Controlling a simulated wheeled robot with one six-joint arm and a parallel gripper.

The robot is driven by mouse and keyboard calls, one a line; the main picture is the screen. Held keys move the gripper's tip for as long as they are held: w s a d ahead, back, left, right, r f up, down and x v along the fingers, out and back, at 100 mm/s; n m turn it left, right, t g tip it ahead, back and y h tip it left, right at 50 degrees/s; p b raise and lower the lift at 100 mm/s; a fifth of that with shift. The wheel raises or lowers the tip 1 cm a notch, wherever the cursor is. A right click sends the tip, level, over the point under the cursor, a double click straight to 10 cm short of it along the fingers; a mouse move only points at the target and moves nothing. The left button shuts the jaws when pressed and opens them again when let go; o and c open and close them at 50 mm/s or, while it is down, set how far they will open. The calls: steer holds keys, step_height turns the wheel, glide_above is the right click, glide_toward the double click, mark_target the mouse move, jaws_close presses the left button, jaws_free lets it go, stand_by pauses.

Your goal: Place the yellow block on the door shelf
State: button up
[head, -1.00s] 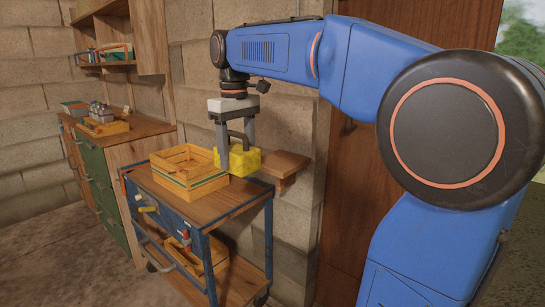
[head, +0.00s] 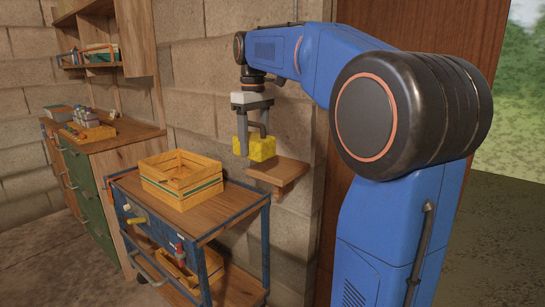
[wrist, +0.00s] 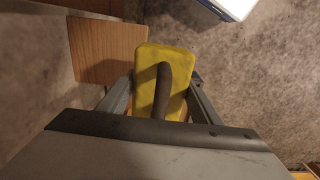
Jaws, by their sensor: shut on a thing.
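The yellow block (head: 262,148) is held in my gripper (head: 253,143), with a dark handle-like bar over it. In the wrist view the block (wrist: 175,65) sits between the two fingers (wrist: 160,98). The door shelf, a small wooden wall shelf (head: 280,172), is beside the door. In the head view the block appears above the shelf's left part. The exact height gap is hard to tell.
A blue-framed cart (head: 225,205) stands left of the shelf with a wooden crate (head: 180,178) on top and another crate (head: 172,266) below. A workbench (head: 105,135) is further left. The brown door (head: 425,40) is to the right. Bare floor (wrist: 250,90) lies below the block.

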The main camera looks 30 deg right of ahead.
steer(key=w+d, duration=0.1)
steer(key=d, duration=0.1)
steer(key=d+f, duration=0.1)
steer(key=d, duration=0.2)
steer(key=w+d+f, duration=0.1)
steer(key=d, duration=0.1)
steer(key=shift+w+d+f, duration=0.25)
steer(key=shift+w+d, duration=0.1)
steer(key=shift+d, duration=0.05)
steer(key=shift+w+d+f, duration=0.1)
steer(key=shift+d+f, duration=0.05)
steer(key=shift+f, duration=2.05)
steer(key=shift+f, duration=0.15)
steer(key=o, duration=1.4)
step_height(320, 180, up, 12)
steer(key=shift+r, duration=0.1)
